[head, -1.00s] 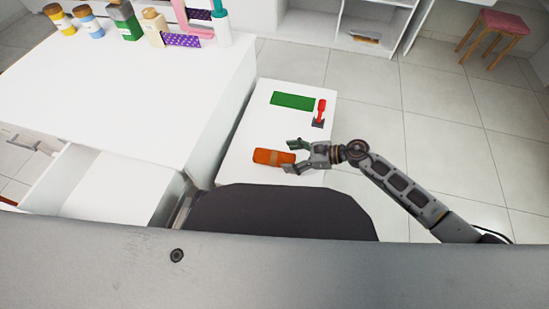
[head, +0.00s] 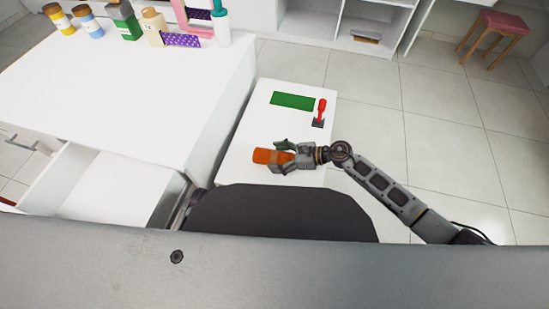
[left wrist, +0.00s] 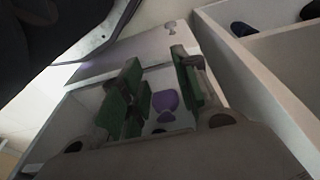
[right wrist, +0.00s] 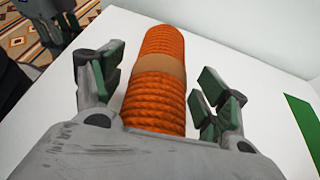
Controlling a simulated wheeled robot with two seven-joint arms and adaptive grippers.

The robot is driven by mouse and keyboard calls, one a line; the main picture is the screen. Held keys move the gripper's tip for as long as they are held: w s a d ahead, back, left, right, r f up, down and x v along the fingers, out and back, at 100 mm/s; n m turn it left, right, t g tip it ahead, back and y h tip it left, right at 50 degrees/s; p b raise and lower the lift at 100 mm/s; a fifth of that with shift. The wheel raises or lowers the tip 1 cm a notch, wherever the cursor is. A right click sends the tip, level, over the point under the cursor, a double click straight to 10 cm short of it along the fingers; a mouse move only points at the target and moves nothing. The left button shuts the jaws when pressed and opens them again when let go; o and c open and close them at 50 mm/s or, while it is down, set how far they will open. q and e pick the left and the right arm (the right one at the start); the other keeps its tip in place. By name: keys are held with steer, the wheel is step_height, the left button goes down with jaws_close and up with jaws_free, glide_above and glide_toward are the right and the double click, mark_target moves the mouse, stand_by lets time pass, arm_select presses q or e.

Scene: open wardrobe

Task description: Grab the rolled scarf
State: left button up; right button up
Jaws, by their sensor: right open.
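The rolled scarf is an orange, ribbed roll with a tan band around its middle. It lies on the small white table (head: 240,162) and shows in the head view (head: 261,155) and large in the right wrist view (right wrist: 163,48). My right gripper (head: 279,157) is open, with its fingers on either side of the scarf and gaps visible in the right wrist view (right wrist: 152,88). Part of the scarf is hidden behind the gripper. My left gripper (left wrist: 160,85) shows in the left wrist view with its fingers apart and nothing between them.
A green flat rectangle (head: 293,101) and a red-handled lever (head: 321,111) are on the small table beyond the scarf. A larger white surface (head: 120,95) with bottles stands left. An open drawer (head: 108,190) is below it. A stool (head: 495,30) stands far right.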

steer(key=c, duration=1.1)
